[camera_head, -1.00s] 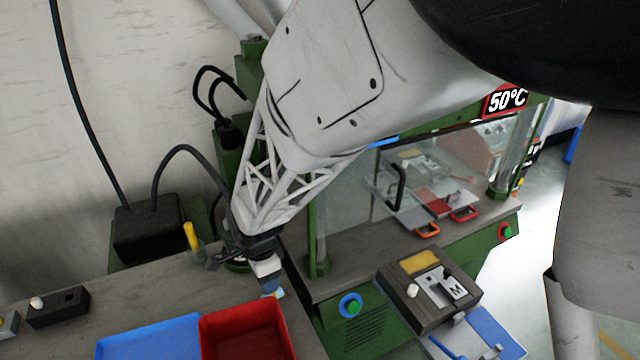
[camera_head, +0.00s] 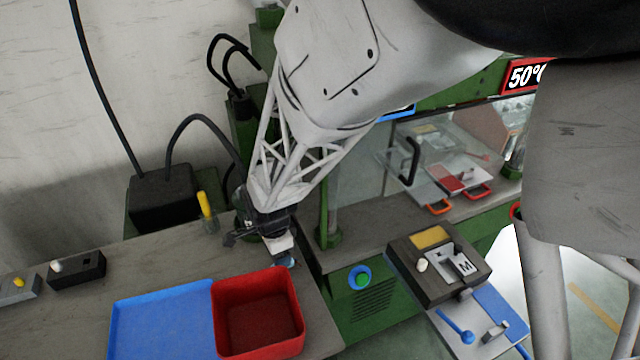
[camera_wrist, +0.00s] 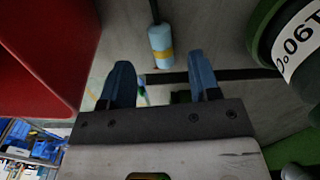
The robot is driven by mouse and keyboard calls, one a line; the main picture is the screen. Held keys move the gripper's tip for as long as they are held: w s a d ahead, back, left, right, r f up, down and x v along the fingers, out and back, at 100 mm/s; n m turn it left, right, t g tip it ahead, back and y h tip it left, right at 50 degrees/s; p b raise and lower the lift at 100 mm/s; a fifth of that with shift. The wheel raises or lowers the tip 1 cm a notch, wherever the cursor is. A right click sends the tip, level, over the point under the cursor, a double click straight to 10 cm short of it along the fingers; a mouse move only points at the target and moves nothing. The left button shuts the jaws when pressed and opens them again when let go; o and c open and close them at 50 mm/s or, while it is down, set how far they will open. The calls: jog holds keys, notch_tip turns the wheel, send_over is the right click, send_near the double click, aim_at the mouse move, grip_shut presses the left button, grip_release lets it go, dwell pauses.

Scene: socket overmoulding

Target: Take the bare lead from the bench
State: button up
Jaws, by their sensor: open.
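My gripper (camera_head: 284,262) is over the right end of the grey bench (camera_head: 60,325), beside the far right corner of the red bin. In the wrist view the two dark blue fingers of my gripper (camera_wrist: 160,88) are apart, with nothing held between them. A pale blue cylinder with a yellow band (camera_wrist: 161,45) and a dark cord at its top lies beyond the fingertips; it may be the bare lead, but I cannot tell for sure. In the head view my arm hides that spot.
The red bin (camera_head: 298,300) and blue tray (camera_head: 140,300) stand left of my gripper. A yellow-handled tool (camera_head: 205,204) stands behind. The green press (camera_head: 365,312) with a mould block (camera_head: 410,255) is to the right. A black box (camera_head: 162,195) with cables is at the back.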

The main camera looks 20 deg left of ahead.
jog(key=shift+w+d+f, duration=0.1)
jog(key=shift+f, duration=1.15)
jog(key=shift+w+f, duration=0.1)
jog(key=shift+f, duration=1.15)
jog(key=c, duration=1)
jog(key=shift+c, duration=0.2)
jog(key=shift+r, duration=0.15)
jog(key=shift+r, duration=1.6)
jog(key=s+a, duration=0.2)
jog(key=a, duration=0.3)
jog(key=s+a, duration=0.2)
jog(key=a, duration=0.4)
jog(key=s+a, duration=0.2)
jog(key=a, duration=0.4)
jog(key=shift+s, duration=0.15)
